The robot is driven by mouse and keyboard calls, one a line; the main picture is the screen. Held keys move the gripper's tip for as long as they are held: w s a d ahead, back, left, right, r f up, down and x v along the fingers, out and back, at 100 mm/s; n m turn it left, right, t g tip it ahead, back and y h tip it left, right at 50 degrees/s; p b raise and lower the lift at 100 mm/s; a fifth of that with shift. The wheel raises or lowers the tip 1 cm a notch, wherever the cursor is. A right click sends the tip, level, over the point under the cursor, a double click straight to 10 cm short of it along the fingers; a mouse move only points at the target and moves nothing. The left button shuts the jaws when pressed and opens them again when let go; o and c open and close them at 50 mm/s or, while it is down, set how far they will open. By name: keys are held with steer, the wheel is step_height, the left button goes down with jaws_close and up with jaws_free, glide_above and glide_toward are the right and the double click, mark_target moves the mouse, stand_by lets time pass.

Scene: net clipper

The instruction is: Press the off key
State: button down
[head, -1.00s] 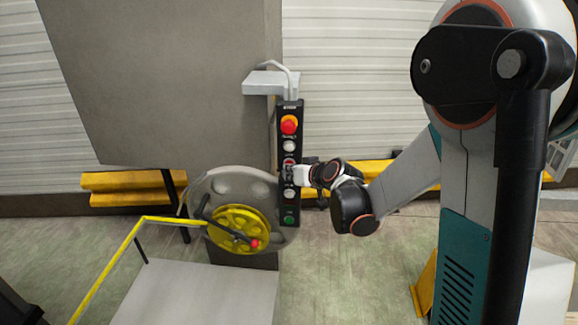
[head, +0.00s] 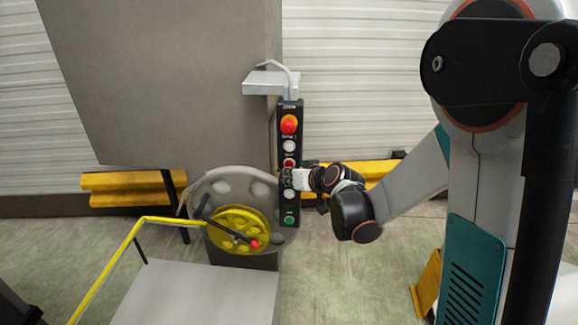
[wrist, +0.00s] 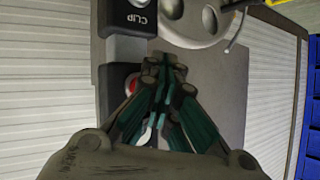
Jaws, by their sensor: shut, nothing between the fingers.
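A tall black control panel (head: 290,208) stands upright with a column of round buttons. From the top it has a red mushroom button (head: 289,124), a white button (head: 289,146), a red button (head: 289,162), another white button (head: 289,195) and a green button (head: 289,220). Labels in the head view are too small to read. My gripper (head: 287,179) is shut and empty, in front of the panel just below the red button. In the wrist view its closed fingertips (wrist: 165,65) lie right of the red button (wrist: 132,85); a "CLIP" label (wrist: 140,12) shows above. Contact cannot be told.
A grey disc with a yellow hand wheel (head: 240,230) sits left of the panel. A yellow rail (head: 115,250) runs at the lower left. A grey shelf (head: 270,83) tops the panel, with a cable. Yellow beams (head: 130,190) stand behind.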

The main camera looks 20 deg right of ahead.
steer(key=shift+s, duration=0.1)
steer(key=shift+s+a, duration=0.3)
steer(key=shift+s, duration=0.45)
steer(key=shift+s+a, duration=0.25)
steer(key=shift+s, duration=0.5)
steer(key=shift+s+a, duration=0.3)
steer(key=shift+s, duration=0.45)
steer(key=shift+b, duration=0.3)
steer(key=s+d+f+g+h+b, duration=0.1)
steer(key=s+b, duration=0.4)
steer(key=s, duration=0.9)
steer(key=s+d+f+g+h+b, duration=0.1)
steer(key=s+b, duration=0.5)
steer(key=s, duration=0.8)
step_height(320, 180, down, 3)
steer(key=g+h, duration=0.1)
steer(key=g, duration=0.1)
steer(key=shift+d+r+m+g+h, duration=0.15)
steer(key=shift+d+m+g+h, duration=0.15)
steer(key=shift+m, duration=0.1)
